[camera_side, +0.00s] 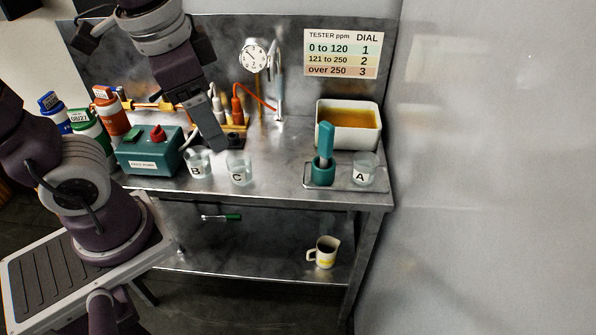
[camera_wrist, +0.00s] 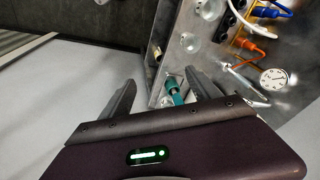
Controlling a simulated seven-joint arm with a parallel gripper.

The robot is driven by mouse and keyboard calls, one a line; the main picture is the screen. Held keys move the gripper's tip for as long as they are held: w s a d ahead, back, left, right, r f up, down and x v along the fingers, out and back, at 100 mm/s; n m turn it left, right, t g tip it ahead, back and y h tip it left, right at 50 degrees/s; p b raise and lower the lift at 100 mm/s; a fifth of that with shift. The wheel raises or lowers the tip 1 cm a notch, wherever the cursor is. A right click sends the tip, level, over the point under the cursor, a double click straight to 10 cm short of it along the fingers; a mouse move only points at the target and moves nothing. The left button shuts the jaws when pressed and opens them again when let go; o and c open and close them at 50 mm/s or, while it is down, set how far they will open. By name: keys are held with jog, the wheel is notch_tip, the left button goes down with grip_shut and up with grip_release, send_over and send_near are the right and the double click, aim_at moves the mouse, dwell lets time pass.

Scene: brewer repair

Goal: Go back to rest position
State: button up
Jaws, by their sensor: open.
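My gripper (camera_side: 220,143) hangs over the steel bench (camera_side: 270,178) in the side view, fingers pointing down, near the back of the cups marked B (camera_side: 198,166) and C (camera_side: 239,173). In the wrist view my gripper (camera_wrist: 158,88) has its two dark fingers spread wide, with nothing held between them. A teal tester (camera_wrist: 174,90) shows beyond the fingers in that view, apart from them. In the side view the teal tester (camera_side: 325,145) stands upright in its teal holder.
A teal pump box (camera_side: 150,155) and several bottles stand at the left. A tray of amber liquid (camera_side: 348,118) and cup A (camera_side: 364,170) are at the right. A gauge (camera_side: 253,56) and tubing rise behind.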

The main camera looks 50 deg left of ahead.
jog(key=s+n+t, duration=0.2)
jog(key=s+d+r+n+h, duration=0.1)
jog(key=s, duration=0.1)
jog(key=shift+t, duration=0.4)
dwell(0.4)
